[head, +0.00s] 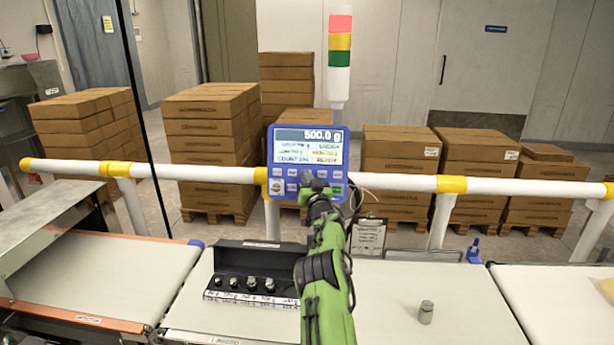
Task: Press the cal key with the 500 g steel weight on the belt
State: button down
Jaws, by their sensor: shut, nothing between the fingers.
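The blue checkweigher terminal (270,160) is mounted on the white rail, and its screen reads 500.0 g at the top. Two rows of keys sit below the screen; the key labels are too small to read. My gripper (314,180) is shut and empty, in front of the key area, and hides some middle keys. I cannot tell whether it touches a key. A steel weight (426,314) stands upright on the white belt (465,320), right of my arm.
A black case (230,258) with several weights lies open on the belt left of my arm. A clipboard (370,237) hangs under the rail (400,183). A blue item (473,252) stands at the belt's back edge. Stacked boxes and a red-yellow-green light tower (340,60) are behind.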

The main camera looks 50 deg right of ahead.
jog(key=s+a+b, duration=0.1)
jog(key=a+b, duration=0.1)
jog(key=s+a+r+b, duration=0.1)
jog(key=s+b, duration=0.1)
jog(key=b, duration=0.1)
jog(key=shift+a+r, duration=0.2)
jog(key=shift+a, duration=0.2)
dwell(0.4)
